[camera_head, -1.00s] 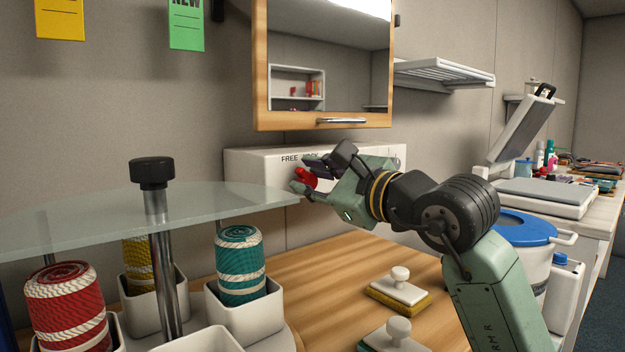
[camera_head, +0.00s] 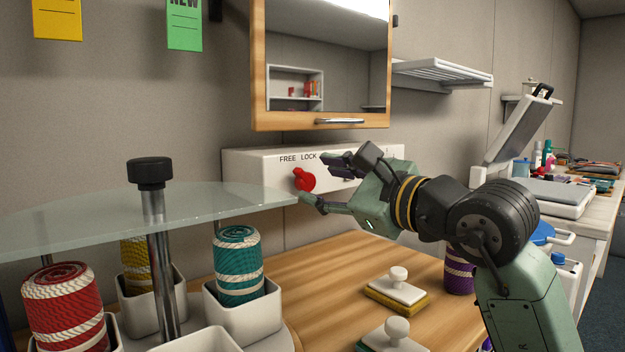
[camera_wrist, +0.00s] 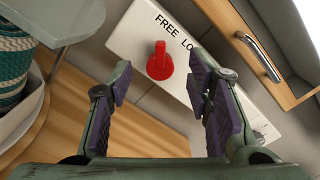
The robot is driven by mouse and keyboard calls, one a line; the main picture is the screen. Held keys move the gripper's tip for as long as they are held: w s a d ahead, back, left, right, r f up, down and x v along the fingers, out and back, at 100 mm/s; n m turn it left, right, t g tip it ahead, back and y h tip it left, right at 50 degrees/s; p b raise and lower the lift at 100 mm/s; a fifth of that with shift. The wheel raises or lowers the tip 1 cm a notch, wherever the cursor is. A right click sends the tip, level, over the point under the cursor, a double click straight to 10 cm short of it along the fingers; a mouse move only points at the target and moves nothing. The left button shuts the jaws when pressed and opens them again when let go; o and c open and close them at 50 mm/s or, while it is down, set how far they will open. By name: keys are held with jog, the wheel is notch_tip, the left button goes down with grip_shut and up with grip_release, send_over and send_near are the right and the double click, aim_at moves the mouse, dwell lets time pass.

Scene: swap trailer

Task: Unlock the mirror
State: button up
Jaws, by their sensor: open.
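The mirror (camera_head: 330,65) is a wood-framed cabinet door on the wall with a metal bar handle (camera_head: 340,121) at its bottom edge. Below it a white box (camera_head: 262,172) carries the words FREE and LOCK and a red knob (camera_head: 305,180). In the wrist view the red knob (camera_wrist: 160,62) stands ahead of my fingers, with its lever end near the top. My gripper (camera_head: 318,180) is open and empty just right of the knob, apart from it. In the wrist view my gripper (camera_wrist: 160,95) shows both purple-padded fingers spread.
A glass shelf (camera_head: 150,208) on a metal post reaches in from the left, close to the knob. Thread spools, such as the teal one (camera_head: 239,265), stand below it. Knobbed pads (camera_head: 397,289) lie on the wooden counter. A white rack (camera_head: 440,73) is at right.

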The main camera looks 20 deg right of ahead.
jog(key=v, duration=0.8)
jog(key=shift+s, duration=0.1)
